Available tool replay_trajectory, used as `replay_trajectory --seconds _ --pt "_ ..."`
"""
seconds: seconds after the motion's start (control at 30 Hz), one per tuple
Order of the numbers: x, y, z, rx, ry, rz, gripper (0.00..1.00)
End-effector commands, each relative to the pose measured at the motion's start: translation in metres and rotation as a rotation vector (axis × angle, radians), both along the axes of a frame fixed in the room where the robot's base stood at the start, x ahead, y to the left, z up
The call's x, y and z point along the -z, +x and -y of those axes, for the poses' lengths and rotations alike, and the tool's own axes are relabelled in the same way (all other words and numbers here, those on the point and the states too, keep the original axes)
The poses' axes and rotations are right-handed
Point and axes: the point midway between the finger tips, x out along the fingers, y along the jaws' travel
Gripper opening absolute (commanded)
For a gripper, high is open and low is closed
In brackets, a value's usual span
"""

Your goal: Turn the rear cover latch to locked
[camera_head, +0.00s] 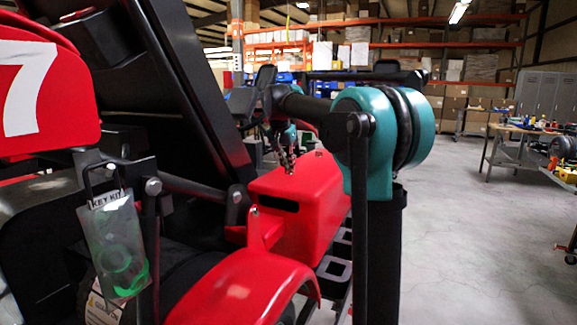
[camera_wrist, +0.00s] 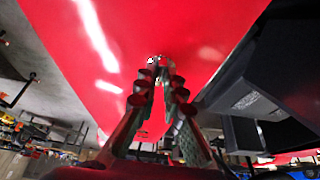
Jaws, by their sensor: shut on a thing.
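The red rear cover (camera_head: 315,215) is on the kart in the middle of the head view. It has a dark slot in its side and fills the top of the wrist view (camera_wrist: 210,35). My gripper (camera_head: 287,163) points down at the top of this cover. In the wrist view my gripper (camera_wrist: 159,75) has its two fingers converging, shut on a small metallic latch (camera_wrist: 154,60) at the cover's surface. The fingertips hide most of the latch, so I cannot tell which way it is turned.
A clear bag labelled KEY KIT (camera_head: 118,245) hangs at the left by a black frame. A red fender (camera_head: 235,290) lies in front of the cover. A large black panel (camera_head: 180,75) leans behind it. The concrete floor at the right is clear up to a workbench (camera_head: 510,145).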

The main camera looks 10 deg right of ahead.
Motion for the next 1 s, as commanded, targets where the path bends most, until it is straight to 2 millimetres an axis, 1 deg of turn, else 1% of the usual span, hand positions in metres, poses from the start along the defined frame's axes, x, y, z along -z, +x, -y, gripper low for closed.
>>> replay_trajectory --seconds 0.27,0.3,0.43,0.47,0.77,0.87,1.0 --pt "0.0 0.0 0.0 0.001 0.001 -0.001 0.0" --pt "0.0 0.0 0.0 0.001 0.001 -0.001 0.11" --pt "0.0 0.0 0.0 0.0 0.001 -0.001 0.27" --pt "0.0 0.0 0.0 0.0 0.001 -0.001 0.29" --pt "-0.001 0.0 0.0 0.0 0.001 0.001 0.29" --pt "-0.007 -0.003 -0.002 -0.001 0.0 0.0 0.29" --pt "-0.027 -0.01 -0.007 -0.002 0.001 -0.001 0.29"
